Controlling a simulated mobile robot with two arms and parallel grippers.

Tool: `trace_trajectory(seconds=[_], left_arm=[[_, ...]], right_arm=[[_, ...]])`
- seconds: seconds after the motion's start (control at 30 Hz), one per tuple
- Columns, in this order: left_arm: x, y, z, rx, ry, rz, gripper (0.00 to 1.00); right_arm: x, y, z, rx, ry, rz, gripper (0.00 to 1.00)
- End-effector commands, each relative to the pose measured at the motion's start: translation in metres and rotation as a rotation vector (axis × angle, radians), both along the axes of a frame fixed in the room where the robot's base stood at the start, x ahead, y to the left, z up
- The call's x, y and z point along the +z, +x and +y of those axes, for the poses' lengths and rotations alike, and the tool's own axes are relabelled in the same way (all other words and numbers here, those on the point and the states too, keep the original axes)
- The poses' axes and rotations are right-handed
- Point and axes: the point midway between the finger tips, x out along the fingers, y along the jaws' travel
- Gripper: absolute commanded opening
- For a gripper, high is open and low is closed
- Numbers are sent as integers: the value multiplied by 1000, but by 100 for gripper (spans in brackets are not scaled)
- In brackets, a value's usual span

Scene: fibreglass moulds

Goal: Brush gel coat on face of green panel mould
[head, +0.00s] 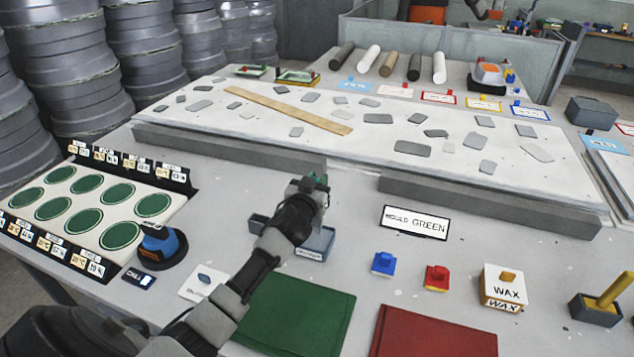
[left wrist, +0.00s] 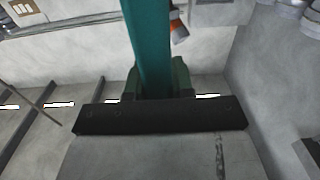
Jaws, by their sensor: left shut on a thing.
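The green panel mould (head: 295,315) lies flat at the front of the table, right of my left forearm. A sign reading "MOULD: GREEN" (head: 415,222) stands behind it. My left gripper (head: 315,184) is above the table, beyond the green panel and near the long pale slab. It is shut on a teal, handle-like thing (left wrist: 148,45), which runs up out of the left wrist view. Its far end is out of sight there, so I cannot tell whether it is a brush. No gel coat shows on the green panel. My right gripper is not in view.
A red panel (head: 435,335) lies right of the green one. Blue-grey trays (head: 318,243) sit below my left gripper. Blue (head: 384,263) and red (head: 437,277) blocks and a WAX box (head: 502,290) stand to the right. A board with green discs (head: 155,204) is at left.

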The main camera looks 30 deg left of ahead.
Motion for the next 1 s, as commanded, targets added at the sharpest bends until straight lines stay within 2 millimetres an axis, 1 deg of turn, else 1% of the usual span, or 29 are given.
trace_trajectory(seconds=[0.03,0.4,0.5,1.0], left_arm=[[9,0,0,0,-1,-1,0],[39,0,0,0,0,-2,0],[44,0,0,0,0,-2,0],[45,0,0,0,1,-2,0]], right_arm=[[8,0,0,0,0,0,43],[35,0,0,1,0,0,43],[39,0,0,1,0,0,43],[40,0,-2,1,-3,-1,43]])
